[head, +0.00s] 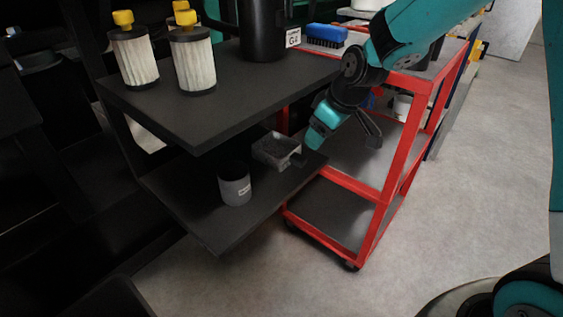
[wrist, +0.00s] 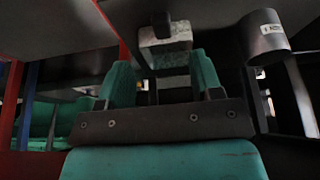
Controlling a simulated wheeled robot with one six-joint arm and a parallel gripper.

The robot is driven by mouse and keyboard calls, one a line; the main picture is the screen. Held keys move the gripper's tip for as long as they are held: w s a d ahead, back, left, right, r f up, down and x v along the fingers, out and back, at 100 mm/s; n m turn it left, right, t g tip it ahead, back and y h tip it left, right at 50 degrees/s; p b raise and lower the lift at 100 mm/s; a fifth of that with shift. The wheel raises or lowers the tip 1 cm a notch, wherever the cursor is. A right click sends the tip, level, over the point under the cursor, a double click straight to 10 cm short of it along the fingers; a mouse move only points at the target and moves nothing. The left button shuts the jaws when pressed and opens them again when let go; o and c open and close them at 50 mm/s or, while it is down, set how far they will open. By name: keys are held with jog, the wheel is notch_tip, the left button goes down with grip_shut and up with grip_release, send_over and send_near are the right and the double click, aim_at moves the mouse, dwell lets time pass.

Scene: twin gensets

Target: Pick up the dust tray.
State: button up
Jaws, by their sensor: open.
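The dust tray (head: 277,151) is a small grey open box on the lower dark shelf, near the shelf's right end. A short handle part juts from its right side toward my gripper. My gripper (head: 318,136) is open and empty, just right of the tray and apart from it. In the wrist view, the pale tray (wrist: 165,48) with its dark handle part (wrist: 161,24) shows beyond and between the two teal fingers of my gripper (wrist: 162,75).
A grey labelled cup (head: 235,187) stands left of the tray on the lower shelf (head: 190,205). The upper shelf (head: 215,110) overhangs, carrying filters (head: 193,62) and a black canister (head: 262,30). A red cart (head: 385,190) stands close on the right. Floor in front is clear.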

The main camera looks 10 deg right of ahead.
aim_at(305, 159)
jog(key=b+x, duration=0.3)
jog(key=x, duration=0.7)
jog(key=shift+f, duration=0.4)
jog(key=c, duration=1.1)
